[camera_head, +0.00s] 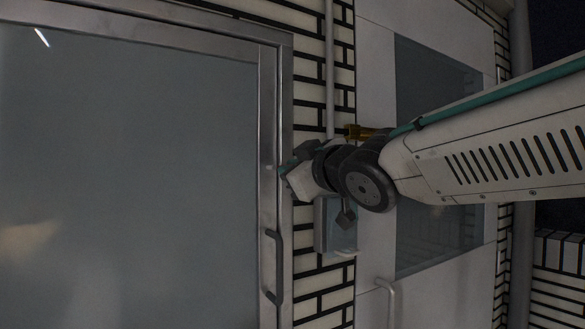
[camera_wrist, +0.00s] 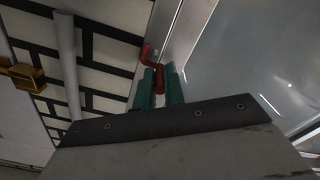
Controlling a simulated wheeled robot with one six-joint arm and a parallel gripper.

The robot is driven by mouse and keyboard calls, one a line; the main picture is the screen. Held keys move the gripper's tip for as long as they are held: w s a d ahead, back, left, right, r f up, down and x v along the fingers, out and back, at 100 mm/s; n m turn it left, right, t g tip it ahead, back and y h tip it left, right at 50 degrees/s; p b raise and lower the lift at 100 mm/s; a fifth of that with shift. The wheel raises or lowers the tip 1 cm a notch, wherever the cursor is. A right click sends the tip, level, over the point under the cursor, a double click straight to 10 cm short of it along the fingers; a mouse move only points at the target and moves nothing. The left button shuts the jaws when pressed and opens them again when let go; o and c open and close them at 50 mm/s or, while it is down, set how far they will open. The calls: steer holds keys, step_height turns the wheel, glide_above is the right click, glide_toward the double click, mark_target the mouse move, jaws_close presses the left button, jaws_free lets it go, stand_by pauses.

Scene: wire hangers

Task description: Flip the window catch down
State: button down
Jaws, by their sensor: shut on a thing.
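The red window catch (camera_wrist: 149,55) shows in the wrist view, by the edge of the metal window frame (camera_wrist: 185,35). It is a bent lever, and its lower part hangs between the two green fingers of my gripper (camera_wrist: 160,80). The fingers are shut on that part. In the head view, my gripper (camera_head: 284,170) reaches the right upright of the metal frame (camera_head: 269,120) around the large grey pane (camera_head: 140,170). The catch is hidden there behind my gripper and wrist.
A dark handle (camera_head: 276,265) is on the frame below my gripper. A brick wall strip with a pale pipe (camera_head: 329,70), a small grey box (camera_head: 337,230) and a yellow fitting (camera_head: 362,132) lies to the right. The yellow fitting also shows in the wrist view (camera_wrist: 25,77).

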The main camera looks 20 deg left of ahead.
steer(key=c, duration=1.5)
jaws_free()
steer(key=v, duration=0.7)
steer(key=shift+s+d, duration=0.25)
steer(key=shift+s, duration=0.05)
steer(key=shift+f, duration=0.15)
